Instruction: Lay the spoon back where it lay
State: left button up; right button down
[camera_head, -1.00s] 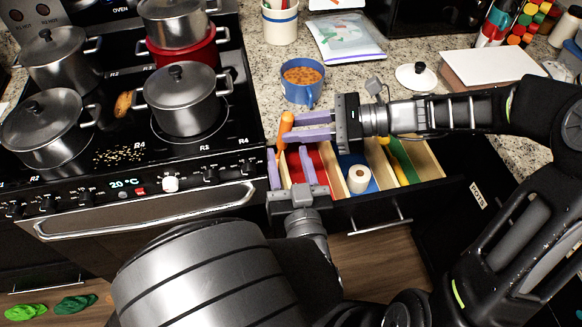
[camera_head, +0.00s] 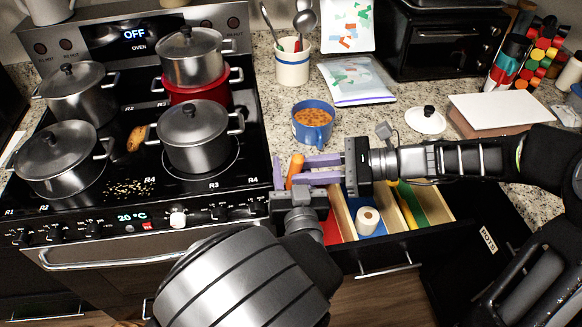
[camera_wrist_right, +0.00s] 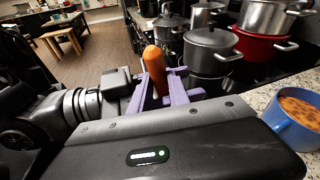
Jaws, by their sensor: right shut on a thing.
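My right gripper (camera_head: 300,170) is shut on an upright orange thing (camera_head: 295,168) over the left end of the open drawer (camera_head: 440,227). In the right wrist view, the orange thing (camera_wrist_right: 155,66) has a rounded top and stands between purple fingers; whether it is a spoon's handle I cannot tell. My left gripper (camera_head: 294,176) is just below it, open, with its left finger apart at the left side; its other finger is largely hidden by the right gripper. A metal ladle or spoon (camera_head: 304,20) stands in a cream crock (camera_head: 291,68) behind.
A blue mug of soup (camera_head: 313,122) stands on the counter behind. Several pots, including a front one (camera_head: 192,138), cover the stove at left.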

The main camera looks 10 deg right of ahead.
pick_arm(q)
grip_shut()
pick_arm(e)
jog(key=c, duration=1.2)
grip_release()
jog(key=shift+o, duration=0.2)
jog(key=shift+s+d, duration=0.1)
jog(key=v, duration=0.7)
jog(key=shift+d, duration=0.25)
